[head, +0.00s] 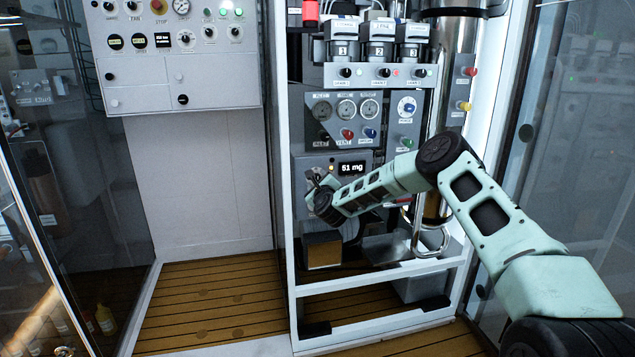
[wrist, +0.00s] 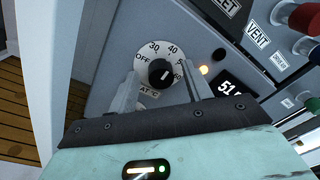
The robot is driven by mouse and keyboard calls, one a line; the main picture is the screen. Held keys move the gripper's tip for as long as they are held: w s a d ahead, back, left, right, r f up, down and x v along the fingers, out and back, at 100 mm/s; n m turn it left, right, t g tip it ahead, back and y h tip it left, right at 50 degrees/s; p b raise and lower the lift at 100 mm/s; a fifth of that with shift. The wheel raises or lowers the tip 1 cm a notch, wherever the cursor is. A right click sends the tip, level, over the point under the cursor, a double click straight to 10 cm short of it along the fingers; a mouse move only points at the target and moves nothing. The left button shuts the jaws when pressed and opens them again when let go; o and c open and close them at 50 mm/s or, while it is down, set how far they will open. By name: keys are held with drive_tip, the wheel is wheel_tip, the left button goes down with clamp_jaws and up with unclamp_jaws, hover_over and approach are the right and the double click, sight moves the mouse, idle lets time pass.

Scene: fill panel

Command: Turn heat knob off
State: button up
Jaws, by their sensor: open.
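The heat knob (wrist: 160,73) is a round black knob with a white line, on a white dial plate (wrist: 143,58) marked OFF, 30, 40 and higher numbers. The white line looks upright in the wrist view, and I cannot tell exactly which number it points at. My gripper (wrist: 162,80) is open, with one grey finger on each side of the knob. I cannot tell whether either finger touches it.
A lit amber lamp (wrist: 204,70) is right of the dial. The VENT knob (head: 347,134) and other coloured knobs sit above on the panel. A metal box (head: 322,250) is below my gripper. A white frame post (head: 282,200) stands close on the left.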

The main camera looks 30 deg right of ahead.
drive_tip(key=shift+w+d, duration=0.1)
drive_tip(key=shift+w, duration=0.2)
drive_tip(key=shift+c, duration=0.3)
drive_tip(key=c, duration=0.9)
drive_tip(key=shift+f+n+t+y+b, duration=0.2)
drive_tip(key=shift+n+b, duration=1.85)
drive_tip(key=shift+n, duration=2.6)
drive_tip(key=shift+f+n+t+y+b, duration=0.15)
drive_tip(key=shift+n+b, duration=1.85)
drive_tip(key=shift+n, duration=2.65)
drive_tip(key=shift+r, duration=0.1)
